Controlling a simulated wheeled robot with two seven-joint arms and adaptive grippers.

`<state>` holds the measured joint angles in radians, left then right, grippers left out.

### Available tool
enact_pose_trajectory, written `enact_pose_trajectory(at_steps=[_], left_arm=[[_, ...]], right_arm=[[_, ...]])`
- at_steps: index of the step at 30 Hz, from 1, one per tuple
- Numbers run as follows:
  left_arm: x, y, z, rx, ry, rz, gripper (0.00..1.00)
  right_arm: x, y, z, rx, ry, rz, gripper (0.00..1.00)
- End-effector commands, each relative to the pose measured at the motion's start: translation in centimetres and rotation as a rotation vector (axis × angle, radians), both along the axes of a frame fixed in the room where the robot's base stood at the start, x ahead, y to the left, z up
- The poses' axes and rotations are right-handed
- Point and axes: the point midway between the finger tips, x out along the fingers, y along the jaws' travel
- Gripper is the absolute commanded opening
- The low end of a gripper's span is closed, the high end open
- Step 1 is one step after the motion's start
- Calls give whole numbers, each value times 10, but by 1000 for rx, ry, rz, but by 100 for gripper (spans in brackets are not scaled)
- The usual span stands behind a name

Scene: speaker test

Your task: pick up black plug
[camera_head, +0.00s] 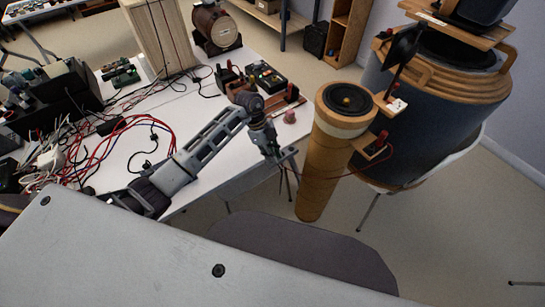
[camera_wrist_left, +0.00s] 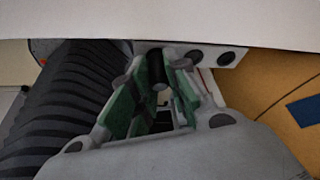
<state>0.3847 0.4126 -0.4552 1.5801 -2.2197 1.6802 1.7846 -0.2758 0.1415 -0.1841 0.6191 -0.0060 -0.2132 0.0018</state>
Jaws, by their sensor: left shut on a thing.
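My left gripper (camera_head: 278,157) hangs past the right edge of the white table, left of the tall wooden cylinder. In the left wrist view its green-padded fingers (camera_wrist_left: 157,68) are closed around a small dark piece (camera_wrist_left: 156,72), which looks like the black plug. Most of the plug is hidden between the fingers, and it is too small to make out in the head view. My right gripper is not in view.
The white table (camera_head: 190,128) holds tangled red and black cables (camera_head: 100,150) at left and black devices (camera_head: 265,77) at the back. The tall wooden cylinder (camera_head: 325,165) and a large dark-blue drum speaker (camera_head: 435,125) stand close at right. A grey chair (camera_head: 300,250) is below.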

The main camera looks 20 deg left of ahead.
Motion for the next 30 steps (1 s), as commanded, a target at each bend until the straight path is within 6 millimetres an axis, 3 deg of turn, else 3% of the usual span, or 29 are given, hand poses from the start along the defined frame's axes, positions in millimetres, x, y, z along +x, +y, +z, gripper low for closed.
enact_pose_trajectory(at_steps=[10, 17, 23, 30], left_arm=[[0, 0, 2, 0, -1, 0, 0], [1, 0, 17, -1, -3, 0, 0], [1, 1, 44, 1, -5, 0, 0], [1, 1, 92, 0, -6, -1, 0]], right_arm=[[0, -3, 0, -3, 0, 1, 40], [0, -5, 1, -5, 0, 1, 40], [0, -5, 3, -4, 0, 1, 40], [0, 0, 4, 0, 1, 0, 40]])
